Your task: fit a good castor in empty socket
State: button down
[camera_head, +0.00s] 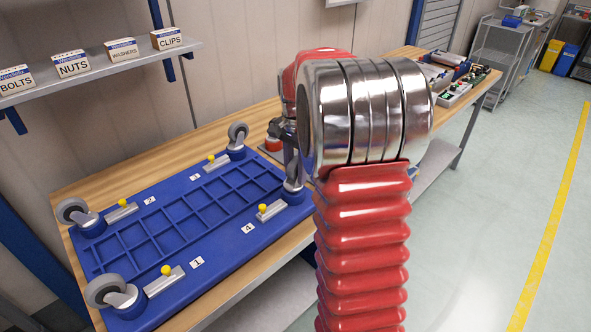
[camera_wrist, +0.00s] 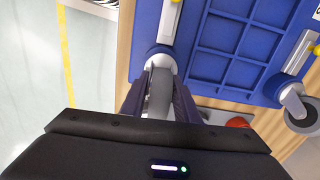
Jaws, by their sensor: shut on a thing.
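A blue board (camera_head: 222,240) lies on the wooden bench with raised corner sockets. The castor (camera_head: 293,184) at the corner near label 4 is partly hidden by my arm. In the wrist view, my gripper (camera_wrist: 160,86) is shut on this castor's grey wheel (camera_wrist: 160,97). Its metal mount (camera_wrist: 161,61) is at the blue corner socket; I cannot tell whether it is fully seated. Other castors stand at the front left (camera_head: 104,291), far left (camera_head: 72,211) and back (camera_head: 237,134) corners. A yellow-knobbed metal latch (camera_head: 271,211) lies beside the label 4 corner.
A red round thing (camera_head: 273,144) is on the bench behind the board; it also shows in the wrist view (camera_wrist: 238,122). Trays of parts (camera_head: 455,92) lie at the bench's far end. A shelf with labelled boxes (camera_head: 72,64) hangs above at left. Open floor (camera_head: 500,190) lies right.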

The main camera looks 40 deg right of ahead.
jog(key=shift+f, duration=0.5)
dwell(0.8)
jog(key=c, duration=1.3)
grip_release()
notch_tip(320, 180, up, 14)
jog(key=shift+f, duration=0.1)
